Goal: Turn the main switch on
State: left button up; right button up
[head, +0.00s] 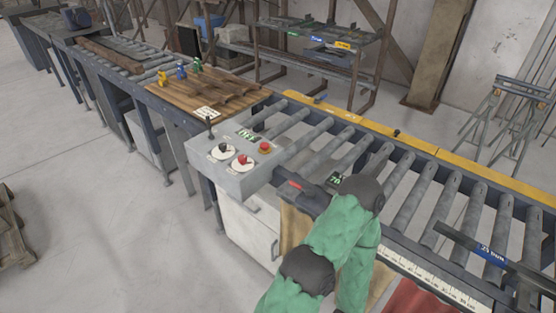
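A grey control box (206,178) stands at the near edge of the roller conveyor, left of the middle in the head view. A green arm of mine with dark grey joints reaches up from the bottom, right of the box. No gripper fingers can be made out.
A dark part with a red mark (295,185) lies between the box and my arm. The roller conveyor (400,205) runs right, with a ruler (430,283) along its near side. A wooden board (190,96) with small coloured figures lies beyond the box. Open floor lies left.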

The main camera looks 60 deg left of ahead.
aim_at(242, 159)
jog(key=u, duration=2.4)
jog(key=i+j, duration=0.1)
